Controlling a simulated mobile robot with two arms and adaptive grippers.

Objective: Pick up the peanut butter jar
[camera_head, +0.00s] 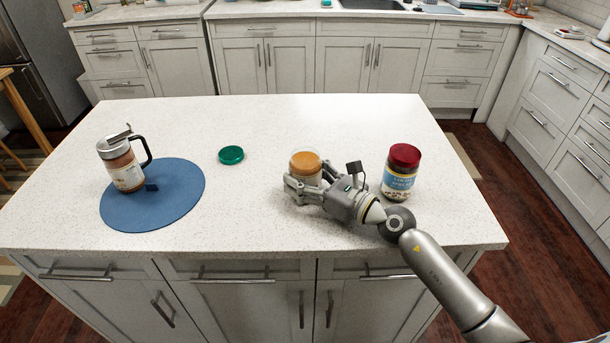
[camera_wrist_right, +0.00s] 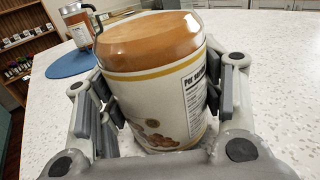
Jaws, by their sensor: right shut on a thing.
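The peanut butter jar (camera_head: 305,164) stands on the white island counter with an orange-brown top and a pale label. In the right wrist view the jar (camera_wrist_right: 155,85) fills the middle, with its label partly turned away. My right gripper (camera_head: 305,186) is shut on the jar, with fingers on both sides of its body. The jar looks slightly tilted in the wrist view, but I cannot tell whether it is off the counter. My left gripper is not in view.
A red-lidded jar (camera_head: 401,173) stands right of my right gripper. A green lid (camera_head: 231,155) lies to the left. A handled glass dispenser (camera_head: 122,163) stands on a round blue mat (camera_head: 180,195) at far left. The counter (camera_head: 260,215) is clear in front and behind.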

